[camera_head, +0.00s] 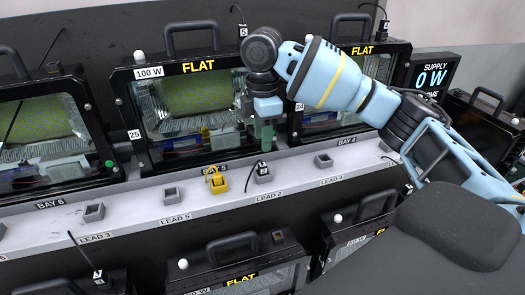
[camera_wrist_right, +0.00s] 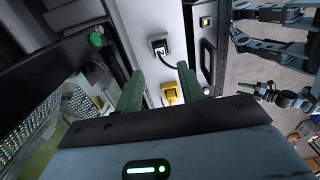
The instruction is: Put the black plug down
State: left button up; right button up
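The black plug (camera_head: 262,168) with a white tag marked 2 is at a small grey holder (camera_head: 264,179) on the pale ledge, near the LEAD 2 label. It also shows in the right wrist view (camera_wrist_right: 160,48), beyond the fingers. My right gripper (camera_head: 264,143) is above the ledge, just behind and above the plug. My left gripper does not show in the head view.
A yellow plug (camera_head: 216,182) is at a yellow holder close left of the black plug; it also shows between the fingers' lines (camera_wrist_right: 172,92). Empty grey holders (camera_head: 172,195) line the ledge. Floodlight housings (camera_head: 190,110) with handles stand behind the ledge, and others in front.

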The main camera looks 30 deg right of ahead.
jog(key=shift+r, duration=2.25)
